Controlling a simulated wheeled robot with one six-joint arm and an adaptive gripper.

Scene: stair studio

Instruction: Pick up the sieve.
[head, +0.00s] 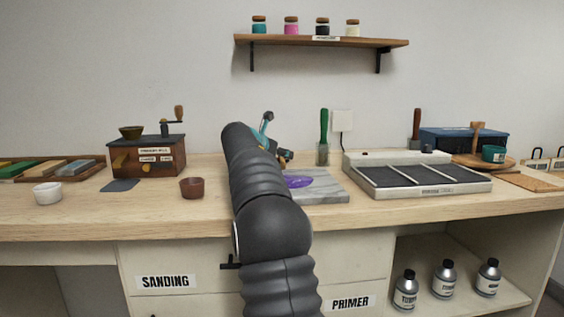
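I cannot clearly make out a sieve in the head view; it may be hidden behind my arm or be one of the small items at the right. My arm rises through the middle of the view and reaches over the bench. A teal and grey piece (266,122) sticks up beside the arm's end.
A mill box (148,155), a brown cup (192,188) and a white cup (47,193) stand left. Right are a black-topped tray (420,191), a teal cup (493,154) and a blue box (455,139). A jar shelf (320,40) hangs above.

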